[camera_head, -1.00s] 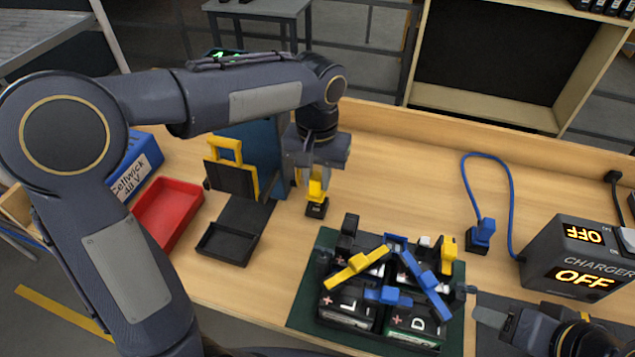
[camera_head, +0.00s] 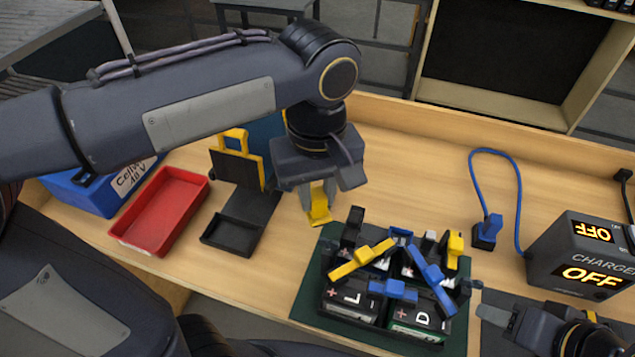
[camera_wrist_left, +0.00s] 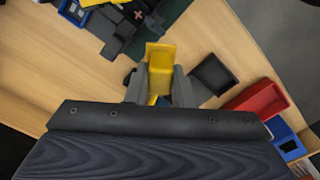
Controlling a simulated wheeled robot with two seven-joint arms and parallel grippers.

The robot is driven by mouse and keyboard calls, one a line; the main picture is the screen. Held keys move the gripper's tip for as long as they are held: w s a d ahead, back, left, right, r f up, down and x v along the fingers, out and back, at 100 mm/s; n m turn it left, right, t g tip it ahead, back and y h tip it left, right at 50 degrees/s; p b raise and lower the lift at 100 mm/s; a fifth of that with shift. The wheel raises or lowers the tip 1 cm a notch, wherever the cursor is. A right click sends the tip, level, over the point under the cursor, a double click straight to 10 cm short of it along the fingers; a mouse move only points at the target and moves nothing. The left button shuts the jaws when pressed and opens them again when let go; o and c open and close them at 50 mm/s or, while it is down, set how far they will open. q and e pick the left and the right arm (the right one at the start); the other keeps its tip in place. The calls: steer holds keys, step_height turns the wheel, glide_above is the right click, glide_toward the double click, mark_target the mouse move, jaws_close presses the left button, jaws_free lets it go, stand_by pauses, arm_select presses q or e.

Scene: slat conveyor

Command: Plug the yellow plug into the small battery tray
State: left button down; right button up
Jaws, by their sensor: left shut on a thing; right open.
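My left gripper (camera_head: 320,203) is shut on the yellow plug (camera_head: 320,215), held near the far left corner of the green mat. The yellow plug (camera_wrist_left: 160,58) also shows between the fingers in the left wrist view. A black battery tray (camera_head: 345,318) with batteries marked L and D stands on the green mat (camera_head: 309,285). Yellow and blue bars lie over the batteries, and a yellow connector (camera_head: 454,245) is at the back right. The battery tray (camera_wrist_left: 115,28) is partly cut off in the left wrist view. My right gripper (camera_head: 495,316) is open at lower right.
A charger (camera_head: 583,262) reading OFF stands at right, with a blue plug (camera_head: 488,230) on a cable beside it. A red bin (camera_head: 158,213), a blue box (camera_head: 85,193) and a black stand with an empty dish (camera_head: 229,232) are at left.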

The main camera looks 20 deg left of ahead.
arm_select(q)
steer(key=n+p, duration=0.1)
steer(key=n, duration=0.4)
steer(key=shift+n, duration=0.3)
steer(key=n, duration=0.5)
steer(key=shift+d, duration=0.1)
